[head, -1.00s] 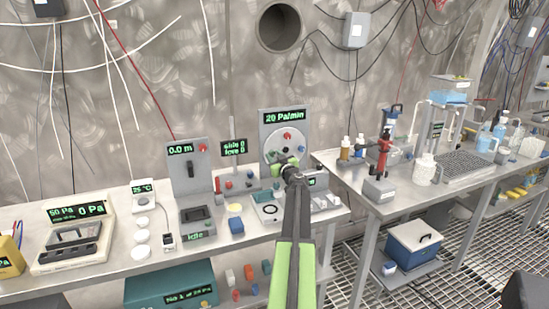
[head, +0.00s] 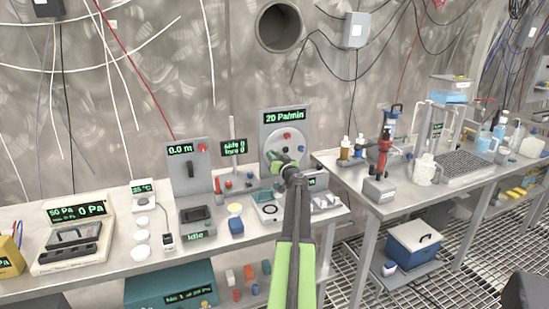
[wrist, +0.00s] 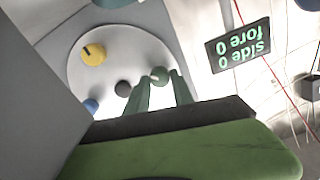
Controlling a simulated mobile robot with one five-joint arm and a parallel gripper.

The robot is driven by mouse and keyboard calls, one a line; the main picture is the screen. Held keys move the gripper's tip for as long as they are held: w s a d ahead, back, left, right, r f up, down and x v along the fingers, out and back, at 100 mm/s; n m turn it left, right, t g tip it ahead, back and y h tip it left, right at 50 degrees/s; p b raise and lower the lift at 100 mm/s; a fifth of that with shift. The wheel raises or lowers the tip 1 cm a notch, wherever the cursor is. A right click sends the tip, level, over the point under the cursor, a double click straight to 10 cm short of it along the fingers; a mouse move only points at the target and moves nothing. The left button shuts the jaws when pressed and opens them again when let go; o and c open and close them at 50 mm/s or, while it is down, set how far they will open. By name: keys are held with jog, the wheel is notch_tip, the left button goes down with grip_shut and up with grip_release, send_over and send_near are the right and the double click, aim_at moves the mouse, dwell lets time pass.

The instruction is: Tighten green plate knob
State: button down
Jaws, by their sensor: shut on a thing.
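The round white plate (head: 296,148) is on an upright grey panel with a "20 Pa/min" display. It also fills much of the wrist view (wrist: 135,45). In the wrist view, the green knob (wrist: 159,75) sits near the plate's lower right edge. My gripper (wrist: 160,88) has its two dark green fingers on either side of that knob and is shut on it. Yellow (wrist: 94,54), dark grey (wrist: 123,88) and blue (wrist: 91,106) knobs are on the same plate. In the head view, my gripper (head: 276,157) is at the plate's lower part and hides the green knob.
A small "side 0, fore 0" display (head: 234,148) stands on a post left of the panel. A panel with a "0.0 m" display (head: 187,165) is further left. A red clamped tool (head: 383,150) stands on the right bench. Small items crowd the bench below the plate.

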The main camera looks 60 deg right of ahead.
jog(key=c, duration=1.1)
grip_release()
jog(key=shift+s, duration=0.1)
jog(key=v, duration=1.7)
jog(key=shift+a, duration=0.2)
